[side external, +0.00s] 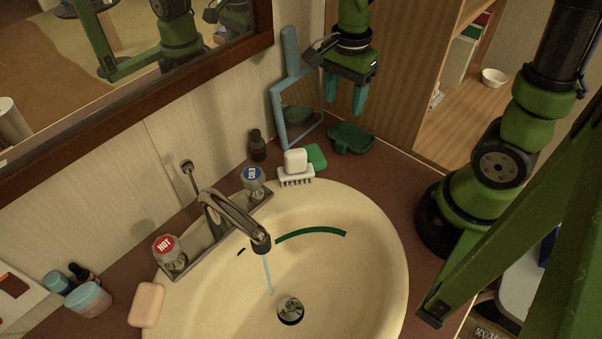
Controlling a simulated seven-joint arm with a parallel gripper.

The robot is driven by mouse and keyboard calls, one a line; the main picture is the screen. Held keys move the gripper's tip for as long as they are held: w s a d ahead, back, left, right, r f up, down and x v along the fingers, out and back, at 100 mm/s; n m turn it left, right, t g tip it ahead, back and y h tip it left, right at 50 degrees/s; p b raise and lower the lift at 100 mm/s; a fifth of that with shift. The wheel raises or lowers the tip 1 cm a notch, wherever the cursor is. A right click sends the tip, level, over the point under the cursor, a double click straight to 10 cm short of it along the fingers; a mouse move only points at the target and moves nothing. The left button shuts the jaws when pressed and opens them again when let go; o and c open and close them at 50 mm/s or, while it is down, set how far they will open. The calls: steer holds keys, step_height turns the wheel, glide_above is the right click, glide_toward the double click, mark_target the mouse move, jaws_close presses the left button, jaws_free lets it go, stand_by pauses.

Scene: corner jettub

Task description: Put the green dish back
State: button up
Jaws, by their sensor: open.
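The dark green dish (351,139) lies on the reddish-brown counter, behind the sink and near the wooden wall panel. It looks shallow, with a small lip or tab at its left side. My gripper (345,95) hangs above and slightly behind the dish in the picture, pointing down. Its two teal fingers are apart, with nothing between them. The fingertips appear clear of the dish; the exact height gap is hard to judge.
A blue-framed hand mirror (278,102) leans on the wall left of my gripper. A green block (317,156), white soap (295,160), a white brush (296,179) and a dark bottle (257,146) stand nearby. The sink (385,262) and running faucet (228,212) lie in front.

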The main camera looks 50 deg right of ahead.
steer(key=s+a+r+n+t+y, duration=0.2)
steer(key=s+r+n+t, duration=0.4)
steer(key=r+n, duration=0.4)
steer(key=a+n+t, duration=0.1)
steer(key=n, duration=0.3)
steer(key=shift+a+r, duration=0.15)
steer(key=shift+r, duration=0.15)
stand_by(0.4)
